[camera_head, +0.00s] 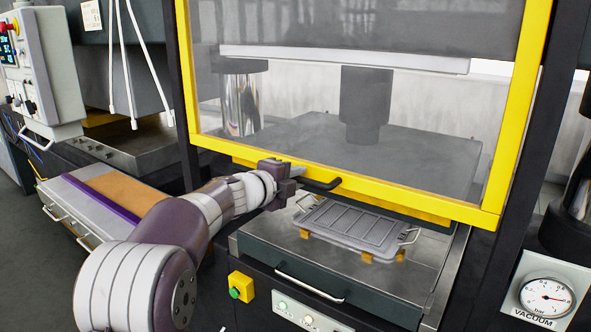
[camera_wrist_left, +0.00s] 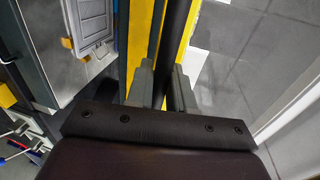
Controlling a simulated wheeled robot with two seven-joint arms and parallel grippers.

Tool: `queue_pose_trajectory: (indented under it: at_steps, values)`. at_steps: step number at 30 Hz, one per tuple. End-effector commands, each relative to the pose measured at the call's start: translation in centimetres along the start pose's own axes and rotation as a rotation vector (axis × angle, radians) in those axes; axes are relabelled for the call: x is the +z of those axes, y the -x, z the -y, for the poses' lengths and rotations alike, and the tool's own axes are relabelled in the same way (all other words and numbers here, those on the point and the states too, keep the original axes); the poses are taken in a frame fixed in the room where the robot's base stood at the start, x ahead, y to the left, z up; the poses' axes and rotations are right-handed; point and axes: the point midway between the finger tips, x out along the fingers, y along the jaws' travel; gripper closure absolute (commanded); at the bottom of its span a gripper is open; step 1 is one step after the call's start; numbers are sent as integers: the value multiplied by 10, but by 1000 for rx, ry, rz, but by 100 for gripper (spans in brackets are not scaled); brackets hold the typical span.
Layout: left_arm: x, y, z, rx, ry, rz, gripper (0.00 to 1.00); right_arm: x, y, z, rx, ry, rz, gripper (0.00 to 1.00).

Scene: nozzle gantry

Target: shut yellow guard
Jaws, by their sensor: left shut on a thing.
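The yellow guard (camera_head: 350,187) is a clear panel in a yellow frame on the press, partly raised, with an open gap below its lower edge. A black bar handle (camera_head: 322,185) sits on its lower rail. My left gripper (camera_head: 296,170) is at the left part of that handle. In the left wrist view my gripper's two fingers (camera_wrist_left: 162,85) are shut around the black handle (camera_wrist_left: 176,45), beside the yellow frame (camera_wrist_left: 139,45). My right gripper is not in view.
Below the guard, a grey metal tray (camera_head: 350,226) with side handles sits on orange blocks on the press bed. A vacuum gauge (camera_head: 546,297) is at the lower right. A control box (camera_head: 45,70) hangs at the upper left, above a bench with a brown top (camera_head: 125,187).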

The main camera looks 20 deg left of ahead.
Motion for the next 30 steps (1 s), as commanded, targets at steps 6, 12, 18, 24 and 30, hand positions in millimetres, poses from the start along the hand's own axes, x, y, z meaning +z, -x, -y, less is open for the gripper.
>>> queue_pose_trajectory:
  at_steps: [6, 12, 18, 24, 30]
  values:
    - [1, -20, -98, 8, 3, 1, 100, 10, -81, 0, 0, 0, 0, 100]
    - [1, -33, -164, 6, 3, 1, 100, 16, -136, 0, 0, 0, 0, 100]
    - [1, -44, -217, 6, 3, 1, 100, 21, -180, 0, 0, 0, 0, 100]
    - [1, -51, -250, 4, 2, 2, 100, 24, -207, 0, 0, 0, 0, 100]
    - [1, -54, -265, 4, 1, 2, 100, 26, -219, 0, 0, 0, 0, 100]
